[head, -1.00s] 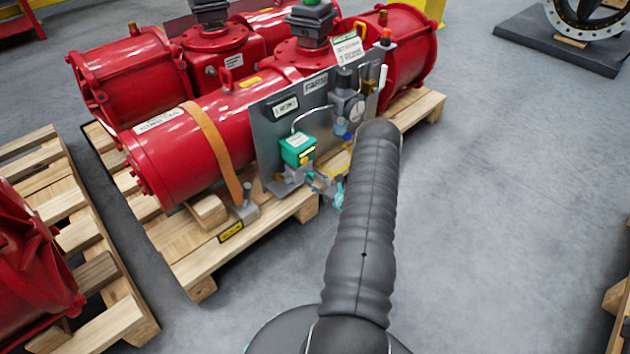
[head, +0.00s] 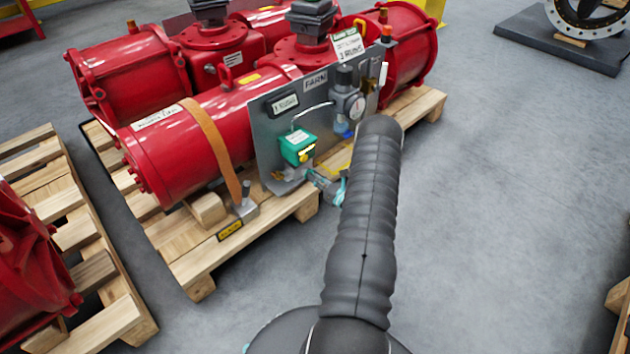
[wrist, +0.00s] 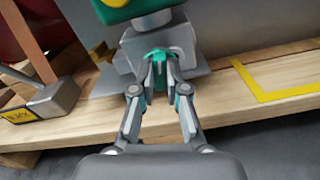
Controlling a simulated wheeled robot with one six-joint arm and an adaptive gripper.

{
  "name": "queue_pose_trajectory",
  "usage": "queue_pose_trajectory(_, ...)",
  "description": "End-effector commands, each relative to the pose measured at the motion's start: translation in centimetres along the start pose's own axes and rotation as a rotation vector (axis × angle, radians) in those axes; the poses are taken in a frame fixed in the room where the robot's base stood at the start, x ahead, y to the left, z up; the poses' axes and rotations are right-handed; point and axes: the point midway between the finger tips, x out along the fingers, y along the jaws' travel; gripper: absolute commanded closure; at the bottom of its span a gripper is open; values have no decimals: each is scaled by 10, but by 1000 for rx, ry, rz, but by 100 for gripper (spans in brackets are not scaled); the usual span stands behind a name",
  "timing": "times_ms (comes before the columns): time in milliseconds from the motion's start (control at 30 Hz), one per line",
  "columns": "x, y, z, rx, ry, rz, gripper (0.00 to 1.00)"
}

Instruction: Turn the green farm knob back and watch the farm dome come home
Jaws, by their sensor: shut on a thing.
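The red farm actuator (head: 190,145) lies on a pallet, with a grey panel (head: 268,130) marked FARM on its front. A green box (head: 298,147) with a yellow spot sits low on the panel. Below it, my gripper (head: 318,180) shows partly, behind my arm. In the wrist view, my gripper (wrist: 159,70) is shut on the green knob (wrist: 158,60), under the grey valve body (wrist: 155,40). The knob's turn angle is hard to read.
A second red actuator (head: 130,75) lies behind. A strap (head: 212,145) and a grey bracket (head: 245,203) are left of the panel. The pallet edge (head: 240,240) runs below the gripper. Another pallet (head: 100,275) stands at left. Grey floor at right is open.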

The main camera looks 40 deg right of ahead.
Motion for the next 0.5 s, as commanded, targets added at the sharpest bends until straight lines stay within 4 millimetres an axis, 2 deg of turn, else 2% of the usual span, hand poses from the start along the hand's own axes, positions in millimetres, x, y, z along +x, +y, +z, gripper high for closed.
queue_pose_trajectory(500, 0, -3, -1, 487, -1, 0, 100)
